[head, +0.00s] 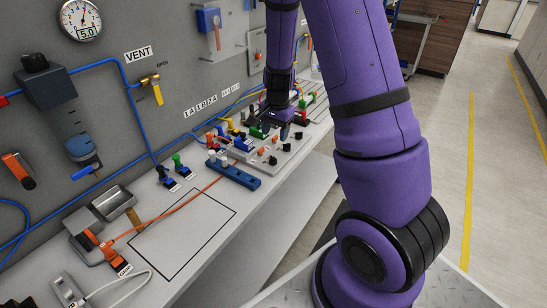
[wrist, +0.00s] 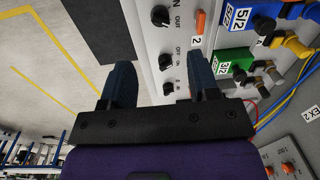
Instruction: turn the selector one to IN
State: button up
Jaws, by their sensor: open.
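In the wrist view, a black selector knob (wrist: 160,16) with IN and OUT printed beside it sits on a light grey panel (wrist: 182,50) near the top edge. A second knob (wrist: 166,61) marked OFF and ON and a third knob (wrist: 167,88) stand in line below it. I cannot tell which numbered selector each one is. My gripper (wrist: 163,64) is open and empty, its dark fingers on either side of the lower two knobs, apart from the IN/OUT knob. In the head view, my gripper (head: 274,128) hangs over the bench panel and hides part of it.
An orange indicator (wrist: 201,22) and blue and green valve blocks (wrist: 236,62) lie right of the knobs. In the head view, a blue strip (head: 233,174) and an outlined empty area (head: 184,232) lie on the bench. A grey wall board (head: 165,35) rises behind.

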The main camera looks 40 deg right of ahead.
aim_at(273, 157)
jog(key=f, duration=1)
jog(key=shift+w+a+f, duration=0.1)
jog(key=shift+w+f, duration=0.2)
jog(key=shift+f, duration=0.1)
jog(key=c, duration=0.9)
